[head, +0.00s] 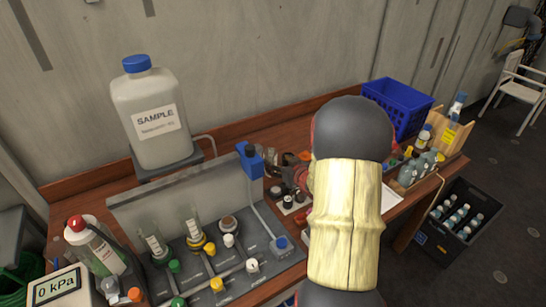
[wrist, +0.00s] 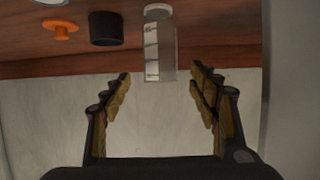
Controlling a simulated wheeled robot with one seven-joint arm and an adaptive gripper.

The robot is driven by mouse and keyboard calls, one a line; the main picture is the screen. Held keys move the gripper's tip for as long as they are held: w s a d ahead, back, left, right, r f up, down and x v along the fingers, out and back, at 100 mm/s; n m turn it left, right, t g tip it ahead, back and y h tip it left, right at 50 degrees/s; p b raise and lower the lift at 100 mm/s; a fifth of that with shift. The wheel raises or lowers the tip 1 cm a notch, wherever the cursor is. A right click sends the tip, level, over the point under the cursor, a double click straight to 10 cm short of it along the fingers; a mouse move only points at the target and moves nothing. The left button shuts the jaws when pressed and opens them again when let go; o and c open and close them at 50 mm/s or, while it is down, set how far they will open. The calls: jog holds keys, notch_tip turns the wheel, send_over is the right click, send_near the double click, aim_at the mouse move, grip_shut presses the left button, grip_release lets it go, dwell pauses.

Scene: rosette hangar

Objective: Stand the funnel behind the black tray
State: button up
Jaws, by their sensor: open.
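My gripper (wrist: 159,80) is open in the wrist view, its two padded fingers spread apart. A clear bottle or vial (wrist: 160,50) with a white cap appears in line with the gap between the fingertips; I cannot tell how far beyond them it is. A small orange flanged piece (wrist: 60,30), possibly the funnel, lies on the wooden bench at the upper left of the wrist view. I cannot pick out a funnel for sure. The black tray is not clearly seen either. In the head view my arm hides the gripper and the middle of the bench.
A black cylinder (wrist: 107,28) is beside the orange piece. A large sample jug (head: 150,115) and a grey valve panel (head: 205,262) fill the bench's left. A blue basket (head: 395,105) and bottle rack (head: 418,168) are right. A black crate (head: 433,240) stands on the floor.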

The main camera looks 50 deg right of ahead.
jog(key=shift+p+v, duration=0.45)
jog(key=shift+v, duration=1.8)
